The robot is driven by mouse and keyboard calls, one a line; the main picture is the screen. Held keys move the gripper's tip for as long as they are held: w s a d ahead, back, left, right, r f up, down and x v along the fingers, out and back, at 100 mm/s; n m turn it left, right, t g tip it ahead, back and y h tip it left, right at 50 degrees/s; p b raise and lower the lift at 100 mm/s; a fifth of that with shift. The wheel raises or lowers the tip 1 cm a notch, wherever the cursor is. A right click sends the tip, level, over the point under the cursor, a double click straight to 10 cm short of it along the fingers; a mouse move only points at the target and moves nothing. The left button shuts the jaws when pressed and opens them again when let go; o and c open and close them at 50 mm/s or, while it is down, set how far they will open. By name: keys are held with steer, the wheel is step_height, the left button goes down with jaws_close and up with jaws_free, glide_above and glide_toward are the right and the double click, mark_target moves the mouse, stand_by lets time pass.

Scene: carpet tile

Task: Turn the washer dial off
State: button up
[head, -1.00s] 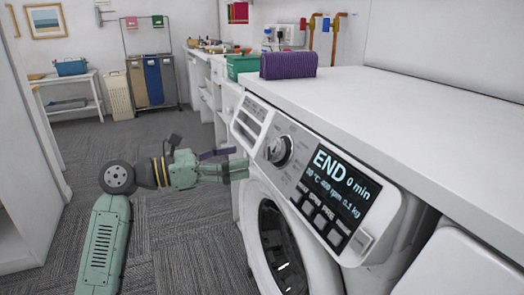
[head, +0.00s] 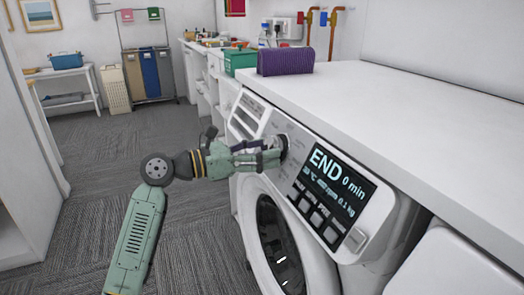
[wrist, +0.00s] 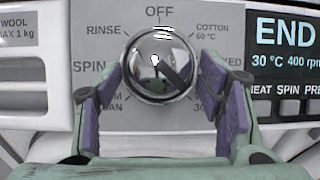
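The washer dial (wrist: 148,48) is a round, shiny knob on the grey panel, with OFF printed above it. Its dark bar slants to the lower right, toward the label starting with 30, not at OFF. RINSE, SPIN, COTTON and other labels ring it, some partly covered. My gripper (head: 277,153) is at the dial. In the wrist view, its purple-padded fingers stand open on either side of the knob. I cannot tell whether the pads touch it. In the head view, the fingers hide much of the dial. The washer (head: 236,196) display (head: 333,187) reads END, 0 min.
A white cabinet (head: 25,150) stands at the left. Carpeted floor (head: 110,150) is clear between them.

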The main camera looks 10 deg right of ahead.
steer(key=c, duration=0.8)
steer(key=shift+c, duration=0.2)
